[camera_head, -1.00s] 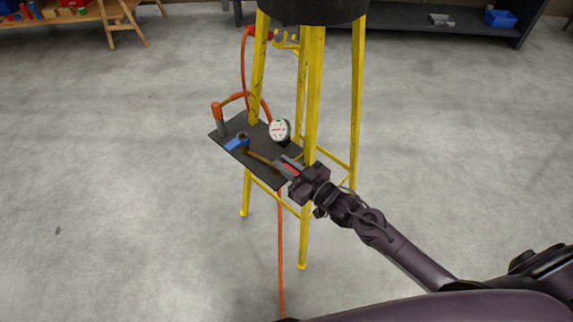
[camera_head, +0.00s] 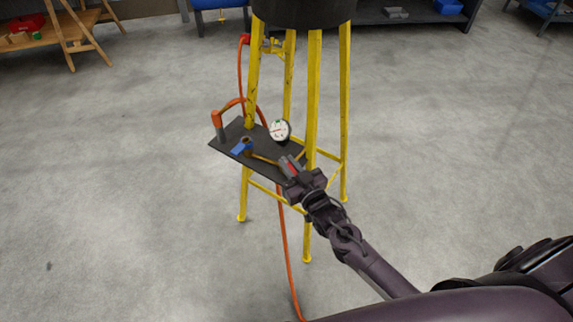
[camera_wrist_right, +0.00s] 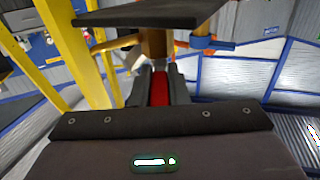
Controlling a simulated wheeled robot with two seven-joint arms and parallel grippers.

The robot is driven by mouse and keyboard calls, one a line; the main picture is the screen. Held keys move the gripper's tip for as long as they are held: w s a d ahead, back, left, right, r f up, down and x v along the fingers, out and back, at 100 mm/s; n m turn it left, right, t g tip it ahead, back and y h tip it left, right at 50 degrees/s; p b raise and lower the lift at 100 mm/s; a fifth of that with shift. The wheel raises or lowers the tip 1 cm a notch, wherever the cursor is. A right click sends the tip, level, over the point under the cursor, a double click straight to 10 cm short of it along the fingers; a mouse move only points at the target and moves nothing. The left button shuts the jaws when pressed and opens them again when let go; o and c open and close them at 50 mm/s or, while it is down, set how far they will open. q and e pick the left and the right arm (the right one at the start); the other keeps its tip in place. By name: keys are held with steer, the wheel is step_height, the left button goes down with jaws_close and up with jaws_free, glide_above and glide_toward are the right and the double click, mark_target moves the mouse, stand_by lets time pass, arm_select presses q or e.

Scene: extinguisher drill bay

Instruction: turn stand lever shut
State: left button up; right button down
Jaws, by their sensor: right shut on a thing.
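A dark plate (camera_head: 263,146) sits on the yellow stand (camera_head: 313,95) in the head view. A small brass-coloured fitting with a blue piece (camera_head: 241,148) stands on it, and a thin brass-coloured bar runs from there to my right gripper (camera_head: 288,167). My right gripper is shut on a red part, seemingly the lever's handle; this red part (camera_wrist_right: 159,88) shows between the fingers in the right wrist view. The far end of the handle is hidden. The blue piece (camera_wrist_right: 214,44) also shows in the wrist view, to the right. My left gripper is out of view.
A round white gauge (camera_head: 280,130) stands at the plate's back edge. An orange hose (camera_head: 286,250) hangs down past the plate to the floor. The stand's yellow legs are close to my right gripper. Open concrete floor surrounds the stand; a wooden bench (camera_head: 85,28) is behind left.

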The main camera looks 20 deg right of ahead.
steer(key=m+h, duration=0.1)
steer(key=h, duration=0.1)
steer(key=m+h, duration=0.1)
steer(key=shift+a+m+h, duration=0.3)
steer(key=shift+a+h, duration=0.1)
steer(key=shift+a+m+h, duration=0.15)
steer(key=shift+m+h, duration=0.4)
steer(key=shift+h, duration=0.35)
steer(key=shift+a+m+h, duration=0.15)
steer(key=shift+m+h, duration=0.4)
steer(key=shift+h, duration=0.35)
steer(key=c, duration=1.4)
jaws_free()
steer(key=v, duration=0.7)
steer(key=shift+s+a, duration=0.2)
steer(key=shift+s, duration=0.15)
